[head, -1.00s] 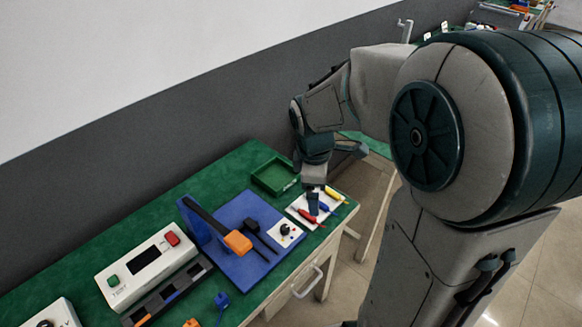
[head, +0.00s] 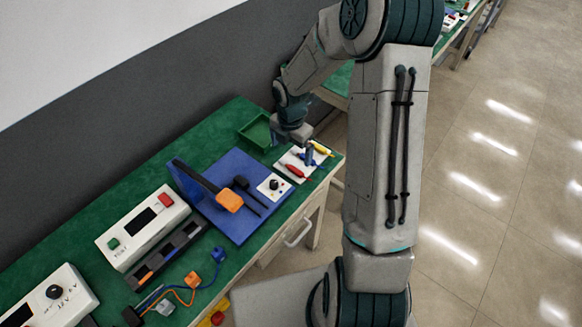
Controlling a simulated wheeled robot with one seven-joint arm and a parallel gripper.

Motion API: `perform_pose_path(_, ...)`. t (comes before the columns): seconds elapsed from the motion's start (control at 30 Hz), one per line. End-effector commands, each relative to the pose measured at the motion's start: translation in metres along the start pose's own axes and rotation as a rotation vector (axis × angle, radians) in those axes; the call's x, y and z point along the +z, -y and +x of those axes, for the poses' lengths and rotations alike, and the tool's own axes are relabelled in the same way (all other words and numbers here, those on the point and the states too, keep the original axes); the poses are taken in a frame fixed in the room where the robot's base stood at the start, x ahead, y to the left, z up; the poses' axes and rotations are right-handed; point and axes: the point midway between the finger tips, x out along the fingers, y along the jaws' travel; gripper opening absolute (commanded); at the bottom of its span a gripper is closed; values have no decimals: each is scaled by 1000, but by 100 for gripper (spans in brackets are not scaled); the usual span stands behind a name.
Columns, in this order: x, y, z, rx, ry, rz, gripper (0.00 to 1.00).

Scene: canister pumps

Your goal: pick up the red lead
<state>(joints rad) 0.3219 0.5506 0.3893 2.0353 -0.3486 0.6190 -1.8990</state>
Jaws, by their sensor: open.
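The red lead (head: 295,170) lies on a small white mat (head: 284,159) near the far right end of the green table. A yellow lead (head: 323,149) lies on the same mat at its far side. A blue lead lies between them, mostly hidden by my gripper. My gripper (head: 309,161) points down over the mat, just right of the red lead and apart from it in the picture. It is open with nothing seen in it. Its height above the mat is hard to tell.
A green open tray (head: 257,131) stands behind the mat. Left of the mat is a blue base (head: 236,224) with a black arm and orange block (head: 230,201). A white box with buttons (head: 143,228) stands further left. The table's front edge lies close to the mat.

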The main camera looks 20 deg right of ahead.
Motion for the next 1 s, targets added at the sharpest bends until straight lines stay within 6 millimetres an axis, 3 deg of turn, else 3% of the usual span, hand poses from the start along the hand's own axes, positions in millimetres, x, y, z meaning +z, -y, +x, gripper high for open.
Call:
perform_pose_path(0.27, -2, 1, 22, -2, -1, 1, 100)
perform_pose_path(0.6, -4, 2, 63, -2, -1, 2, 100)
perform_pose_path(0.87, -4, 2, 66, 0, 1, 3, 100)
perform_pose_path(1.0, -4, 2, 66, 0, 1, 2, 67)
